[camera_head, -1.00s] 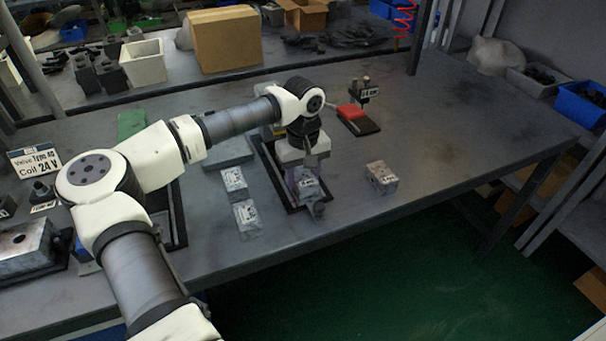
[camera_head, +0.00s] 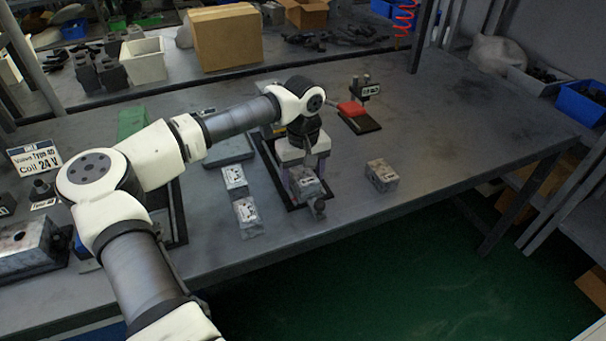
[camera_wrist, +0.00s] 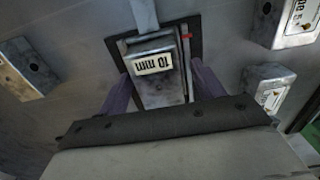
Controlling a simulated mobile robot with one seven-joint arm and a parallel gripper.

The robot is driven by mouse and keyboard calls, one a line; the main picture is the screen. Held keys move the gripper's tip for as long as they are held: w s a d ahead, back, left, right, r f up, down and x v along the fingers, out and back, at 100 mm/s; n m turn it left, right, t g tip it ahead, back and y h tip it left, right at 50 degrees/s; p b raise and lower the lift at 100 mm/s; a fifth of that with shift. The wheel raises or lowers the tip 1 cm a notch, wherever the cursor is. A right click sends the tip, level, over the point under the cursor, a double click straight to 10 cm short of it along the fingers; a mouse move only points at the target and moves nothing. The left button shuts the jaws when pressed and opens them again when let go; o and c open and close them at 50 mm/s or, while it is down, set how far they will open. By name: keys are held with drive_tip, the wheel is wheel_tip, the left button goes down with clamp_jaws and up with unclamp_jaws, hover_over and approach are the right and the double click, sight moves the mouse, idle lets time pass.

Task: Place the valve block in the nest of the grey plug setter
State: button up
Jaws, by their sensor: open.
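The grey plug setter stands on a dark base plate (camera_head: 266,157), largely hidden by my arm in the head view. In the wrist view its head carries an upside-down "10 mm" label (camera_wrist: 153,64). A grey valve block (camera_head: 307,188) sits low at the front of the setter; it seems to be in the nest, but its seating is hidden. In the wrist view a grey block surface (camera_wrist: 163,92) shows below the label. My gripper (camera_wrist: 163,88) is open, its purple fingers on either side of the block, with gaps visible. It points down over the setter in the head view.
Two labelled blocks, one farther back (camera_head: 233,180) and one nearer (camera_head: 247,213), lie left of the setter. Another block (camera_head: 381,175) lies to its right. The right table is clear.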

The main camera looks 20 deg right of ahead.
sight(304, 174)
wheel_tip(304, 174, up, 13)
drive_tip(key=b, duration=0.1)
drive_tip(key=shift+f, duration=0.2)
drive_tip(key=shift+d, duration=0.1)
